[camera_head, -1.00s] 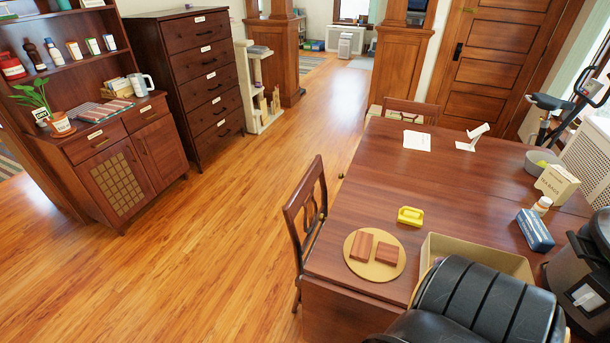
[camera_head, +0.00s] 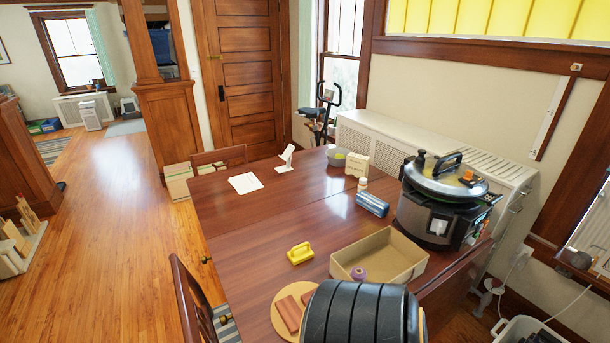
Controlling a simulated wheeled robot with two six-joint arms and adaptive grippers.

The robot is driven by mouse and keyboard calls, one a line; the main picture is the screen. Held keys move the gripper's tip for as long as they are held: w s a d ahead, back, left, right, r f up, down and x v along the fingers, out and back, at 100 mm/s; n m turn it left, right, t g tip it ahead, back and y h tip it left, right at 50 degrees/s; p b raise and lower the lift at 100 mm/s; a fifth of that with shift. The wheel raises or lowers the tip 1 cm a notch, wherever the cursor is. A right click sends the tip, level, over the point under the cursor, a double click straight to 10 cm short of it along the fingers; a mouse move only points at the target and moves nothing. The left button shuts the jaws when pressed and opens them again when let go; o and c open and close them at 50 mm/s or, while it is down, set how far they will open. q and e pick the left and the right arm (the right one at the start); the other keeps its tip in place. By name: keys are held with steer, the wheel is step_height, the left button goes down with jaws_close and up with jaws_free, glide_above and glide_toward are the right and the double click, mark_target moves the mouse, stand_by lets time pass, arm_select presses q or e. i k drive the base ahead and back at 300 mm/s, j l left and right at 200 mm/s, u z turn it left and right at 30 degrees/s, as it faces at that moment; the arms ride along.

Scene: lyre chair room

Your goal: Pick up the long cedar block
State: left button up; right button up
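Two reddish-brown wooden blocks lie on a round tan board (camera_head: 281,330) at the near left of the dining table. The left block (camera_head: 288,314) shows most of its length and looks the longer of the two. The right block (camera_head: 307,297) is mostly hidden behind a black ribbed part of my own arm in the foreground. Neither of my grippers shows.
A yellow object (camera_head: 300,253) and an open cardboard tray (camera_head: 405,248) with a purple item (camera_head: 358,273) stand beyond the board. A pressure cooker (camera_head: 440,205) is at the right. A chair (camera_head: 187,300) stands at the left edge. The table's middle is clear.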

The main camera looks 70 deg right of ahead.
mark_target(290, 311)
steer(key=i+z, duration=0.15)
steer(key=z, duration=0.3)
steer(key=i+j+z, duration=0.1)
steer(key=z, duration=0.4)
steer(key=i+j+z, duration=0.2)
steer(key=z, duration=0.25)
steer(key=i+j+z, duration=0.15)
steer(key=z, duration=0.35)
steer(key=j+z, duration=0.3)
steer(key=z, duration=0.15)
steer(key=i+j+z, duration=0.1)
steer(key=j+z, duration=0.15)
steer(key=z, duration=0.2)
